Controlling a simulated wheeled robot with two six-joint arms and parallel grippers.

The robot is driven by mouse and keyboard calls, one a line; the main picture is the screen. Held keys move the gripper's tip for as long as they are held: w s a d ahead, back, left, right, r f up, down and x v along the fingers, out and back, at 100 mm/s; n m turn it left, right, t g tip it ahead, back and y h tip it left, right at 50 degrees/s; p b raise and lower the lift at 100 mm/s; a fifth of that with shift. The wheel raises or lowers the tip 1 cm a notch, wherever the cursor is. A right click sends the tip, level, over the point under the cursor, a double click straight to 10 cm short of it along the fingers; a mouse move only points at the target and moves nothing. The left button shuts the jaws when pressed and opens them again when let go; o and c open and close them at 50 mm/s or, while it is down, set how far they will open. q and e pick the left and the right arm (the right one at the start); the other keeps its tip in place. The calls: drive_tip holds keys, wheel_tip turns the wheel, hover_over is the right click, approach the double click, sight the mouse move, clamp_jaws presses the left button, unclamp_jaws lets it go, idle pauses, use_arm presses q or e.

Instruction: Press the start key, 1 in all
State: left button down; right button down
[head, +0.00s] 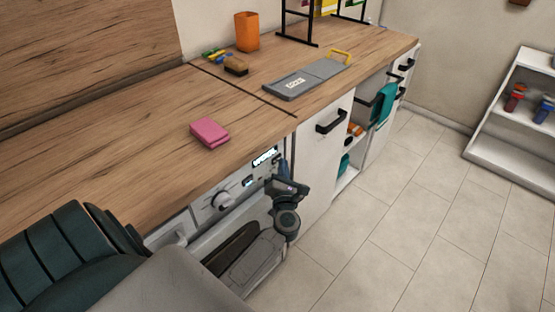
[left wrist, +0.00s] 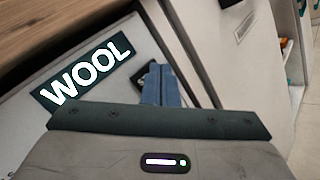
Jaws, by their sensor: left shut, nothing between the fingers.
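The washing machine (head: 205,215) stands under the counter, with a round knob (head: 222,199) and a lit display (head: 265,157) on its panel. In the left wrist view the display (left wrist: 87,75) reads WOOL. Right of it is a dark key (left wrist: 146,78), partly hidden behind my fingers; its marking cannot be read. My left gripper (head: 283,170) is shut and empty. Its blue fingers also show in the left wrist view (left wrist: 161,90), with their tips at the key's right side. I cannot tell whether they touch it. My right gripper is not in view.
On the counter (head: 120,165) lie a pink sponge block (head: 209,133), a grey board (head: 305,78), a brush (head: 236,66) and an orange cup (head: 247,32). A white cabinet door with a black handle (head: 331,121) is right of the machine. The floor (head: 390,210) is clear.

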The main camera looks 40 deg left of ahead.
use_arm(q)
drive_tip(key=shift+a, duration=0.4)
idle(0.6)
drive_tip(key=shift+d, duration=0.8)
drive_tip(key=shift+s+d+b, duration=0.2)
drive_tip(key=shift+d+b, duration=0.2)
drive_tip(key=shift+d, duration=2.1)
